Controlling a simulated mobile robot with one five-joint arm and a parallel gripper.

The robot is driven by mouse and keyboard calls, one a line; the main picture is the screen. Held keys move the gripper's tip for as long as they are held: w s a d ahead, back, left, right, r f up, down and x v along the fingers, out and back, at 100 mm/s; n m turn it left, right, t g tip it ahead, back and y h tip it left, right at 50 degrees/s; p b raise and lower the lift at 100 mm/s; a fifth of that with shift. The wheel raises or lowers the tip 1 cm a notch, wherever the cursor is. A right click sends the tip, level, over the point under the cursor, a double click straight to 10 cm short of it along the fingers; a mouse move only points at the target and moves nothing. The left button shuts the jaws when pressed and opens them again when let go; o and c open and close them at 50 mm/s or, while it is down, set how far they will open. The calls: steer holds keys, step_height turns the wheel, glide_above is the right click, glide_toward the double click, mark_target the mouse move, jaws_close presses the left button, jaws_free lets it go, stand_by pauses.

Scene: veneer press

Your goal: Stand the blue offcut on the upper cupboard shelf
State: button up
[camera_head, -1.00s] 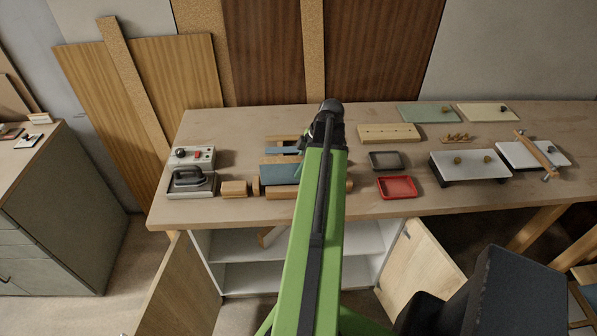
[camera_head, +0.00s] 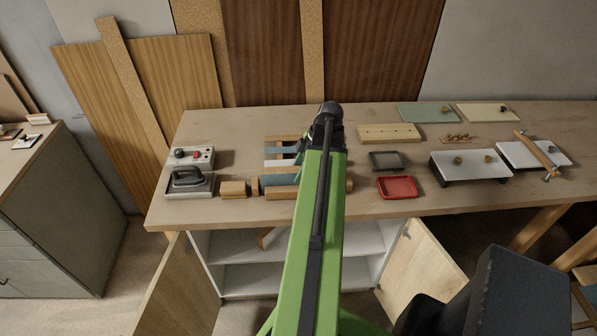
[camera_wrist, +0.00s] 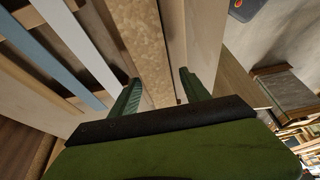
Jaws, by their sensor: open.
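The blue offcut (camera_head: 279,181) shows on the bench, low at the front of a slatted wooden rack (camera_head: 283,139), left of my arm. My arm hides its right part. In the wrist view a blue strip (camera_wrist: 52,52) lies left of my gripper, outside the jaws; I cannot tell if it is the same piece. My gripper (camera_wrist: 160,88) is open, its green fingers apart, with tan boards below and between them and nothing clearly held. In the head view it is mostly hidden behind my arm. The cupboard shelf (camera_head: 240,270) is under the bench, partly hidden by my arm.
Both cupboard doors, left (camera_head: 182,285) and right (camera_head: 422,262), stand open. An iron (camera_head: 188,180) and wooden blocks (camera_head: 233,188) are left of the rack. A red tray (camera_head: 397,187) and dark tray (camera_head: 386,160) are right of my arm. The bench front right is clear.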

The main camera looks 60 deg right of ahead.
steer(key=shift+r+p, duration=0.5)
steer(key=p+v, duration=1.1)
steer(key=v, duration=0.1)
steer(key=shift+r, duration=0.15)
steer(key=shift+w, duration=0.1)
steer(key=shift+a, duration=0.1)
